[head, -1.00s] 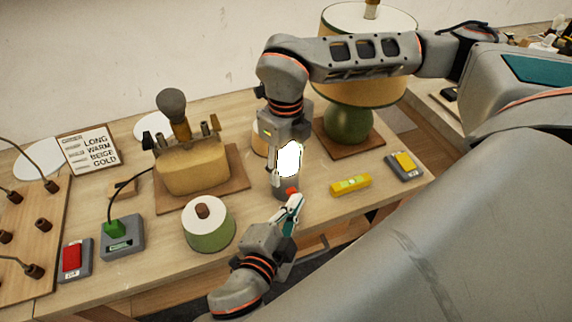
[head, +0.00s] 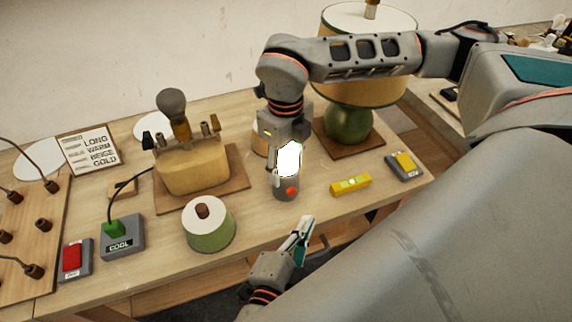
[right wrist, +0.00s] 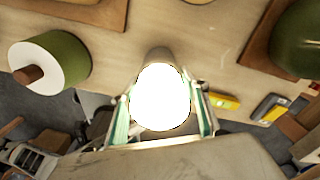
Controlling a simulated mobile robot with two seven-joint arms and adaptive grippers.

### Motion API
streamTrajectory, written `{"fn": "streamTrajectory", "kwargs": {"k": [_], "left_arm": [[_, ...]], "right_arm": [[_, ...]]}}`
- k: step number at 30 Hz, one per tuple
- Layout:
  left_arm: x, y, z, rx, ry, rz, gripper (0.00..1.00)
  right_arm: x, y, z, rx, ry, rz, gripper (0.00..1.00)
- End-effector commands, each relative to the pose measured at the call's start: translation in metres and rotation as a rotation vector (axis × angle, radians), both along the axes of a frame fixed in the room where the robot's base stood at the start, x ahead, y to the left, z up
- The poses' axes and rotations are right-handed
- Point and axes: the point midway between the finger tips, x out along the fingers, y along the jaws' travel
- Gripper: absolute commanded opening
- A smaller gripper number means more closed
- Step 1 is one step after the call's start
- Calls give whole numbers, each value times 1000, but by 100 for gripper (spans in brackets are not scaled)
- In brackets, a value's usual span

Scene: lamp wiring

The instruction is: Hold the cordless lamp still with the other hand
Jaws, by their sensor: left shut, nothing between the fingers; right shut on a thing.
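The cordless lamp has a glowing white bulb (head: 289,158) on a grey cylindrical base (head: 284,187) with a red button (head: 292,191) on its front. It stands upright on the table. My right gripper (head: 287,165) reaches down from above and is shut on the lamp around the bulb. In the right wrist view the bright bulb (right wrist: 160,97) sits between the two fingers, and glare hides the contact. My left gripper (head: 306,224) is shut and empty, below and in front of the lamp, near the table's front edge, apart from the lamp.
A yellow level (head: 350,184) and a grey switch box (head: 404,166) lie to the right. A large green lamp (head: 349,124) stands behind. A COOL box (head: 122,238) is at left.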

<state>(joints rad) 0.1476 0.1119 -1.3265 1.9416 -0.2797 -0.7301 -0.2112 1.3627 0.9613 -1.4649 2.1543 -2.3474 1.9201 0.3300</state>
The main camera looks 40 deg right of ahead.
Motion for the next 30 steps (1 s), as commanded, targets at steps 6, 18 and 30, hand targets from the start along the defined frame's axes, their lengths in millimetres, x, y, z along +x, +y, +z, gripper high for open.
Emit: {"fn": "streamTrajectory", "kwargs": {"k": [6,18,30], "left_arm": [[0,0,0,0,0,0,0],[0,0,0,0,0,0,0],[0,0,0,0,0,0,0]], "right_arm": [[0,0,0,0,-1,0,50],[0,0,1,0,-1,0,64],[2,0,60,0,-6,-1,64]]}}
